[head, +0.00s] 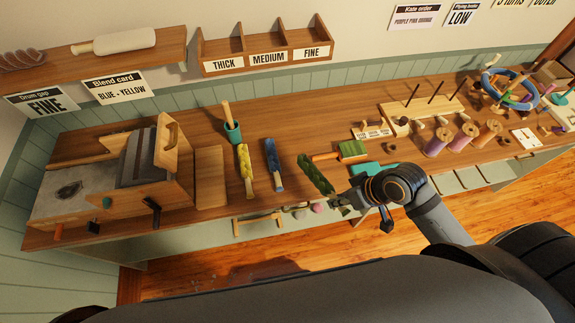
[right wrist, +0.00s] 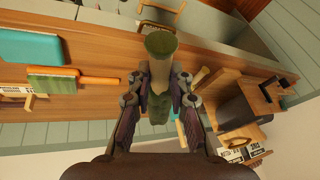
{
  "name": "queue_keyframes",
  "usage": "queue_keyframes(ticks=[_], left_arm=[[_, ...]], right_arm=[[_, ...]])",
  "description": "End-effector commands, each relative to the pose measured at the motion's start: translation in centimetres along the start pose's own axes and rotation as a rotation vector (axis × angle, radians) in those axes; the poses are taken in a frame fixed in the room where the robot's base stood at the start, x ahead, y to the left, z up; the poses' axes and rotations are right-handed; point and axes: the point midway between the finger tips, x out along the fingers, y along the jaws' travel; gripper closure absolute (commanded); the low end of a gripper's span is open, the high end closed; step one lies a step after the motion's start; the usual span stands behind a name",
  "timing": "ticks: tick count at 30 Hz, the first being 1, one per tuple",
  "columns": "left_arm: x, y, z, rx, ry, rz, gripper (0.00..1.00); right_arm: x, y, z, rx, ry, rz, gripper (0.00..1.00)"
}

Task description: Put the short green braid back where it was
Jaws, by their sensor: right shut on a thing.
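My right gripper (head: 342,201) is shut on a green braid (head: 314,173). The braid slants up and left from the fingers, in front of or over the front part of the bench (head: 215,110). In the right wrist view the braid (right wrist: 160,43) stands between the two fingers (right wrist: 160,85), with its rounded end toward the top. The fingers hide part of it, and I cannot tell whether it touches the bench. A yellow piece (head: 245,163) and a blue piece (head: 272,160) lie on the bench left of it. My left gripper does not show.
A green brush with an orange handle (head: 352,150) and a teal block (head: 366,169) lie close to my right gripper. A drum machine (head: 150,165) stands left. Spools (head: 465,137) and a pegged rack (head: 425,106) stand right. A labelled wall shelf (head: 265,62) hangs above the bench.

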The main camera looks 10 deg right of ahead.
Motion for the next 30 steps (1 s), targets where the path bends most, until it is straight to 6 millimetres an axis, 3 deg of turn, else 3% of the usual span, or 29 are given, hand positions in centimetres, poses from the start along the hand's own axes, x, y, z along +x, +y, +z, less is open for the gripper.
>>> queue_keyframes(ticks=[4, 8, 16, 22, 30], left_arm=[[0.0, 0.8, 0.4, -0.004, -0.006, 0.01, 0.6], [0.4, 0.6, 0.5, -0.003, -0.007, 0.007, 0.6], [-1.1, -0.2, 0.3, 0.001, -0.007, -0.001, 0.6], [-1.4, -0.3, 0.1, 0.001, -0.005, -0.003, 0.6], [-1.5, -0.3, 0.1, 0.001, -0.004, -0.002, 0.6]], right_arm=[[0.2, 0.1, -0.3, 0.001, 0.004, 0.001, 1.0], [1.6, 0.8, -1.8, 0.007, 0.01, -0.002, 1.0], [6.7, 3.6, -7.4, 0.003, 0.002, -0.004, 1.0], [11.4, 5.4, -8.5, -0.001, 0.001, -0.001, 1.0], [13.0, 6.1, -8.9, -0.002, 0.001, 0.001, 1.0]])
